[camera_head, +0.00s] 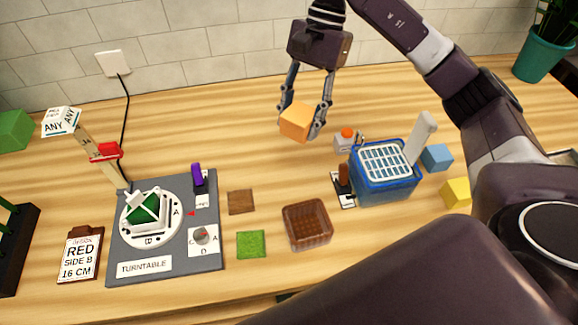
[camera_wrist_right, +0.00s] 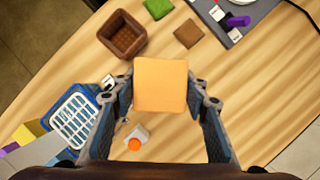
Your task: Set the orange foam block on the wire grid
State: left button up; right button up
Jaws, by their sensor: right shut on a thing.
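The orange foam block (camera_head: 296,122) is held between the fingers of my right gripper (camera_head: 304,116), in the air over the rear middle of the table. In the right wrist view the block (camera_wrist_right: 160,86) sits between both fingertips (camera_wrist_right: 166,100). The white wire grid (camera_head: 384,162) lies on top of a blue bin at the right of the head view, to the right of and nearer than the block. The grid (camera_wrist_right: 76,122) also shows at the left of the right wrist view. My left gripper is not in view.
A grey thing with an orange top (camera_head: 346,138) stands beside the blue bin (camera_head: 388,190). A white upright piece (camera_head: 420,135) rises at the bin's right. A brown basket (camera_head: 307,225), a green patch (camera_head: 251,244) and a turntable board (camera_head: 120,285) are nearer. Blue (camera_head: 437,157) and yellow (camera_head: 456,192) blocks lie right.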

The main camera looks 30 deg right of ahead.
jog(key=p, duration=0.3)
send_over(295, 183)
jog(key=d, duration=0.1)
jog(key=f, duration=1.2)
jog(key=shift+w+f, duration=0.1)
jog(key=shift+w, duration=0.25)
jog(key=shift+f, duration=0.55)
notch_tip(295, 183, down, 4)
jog(key=shift+d+p, duration=0.1)
jog(key=shift+p, duration=0.75)
jog(key=shift+f, duration=0.1)
jog(key=shift+f+b, duration=0.1)
jog(key=shift+b, duration=0.2)
jog(key=o, duration=0.7)
jog(key=shift+o, duration=0.2)
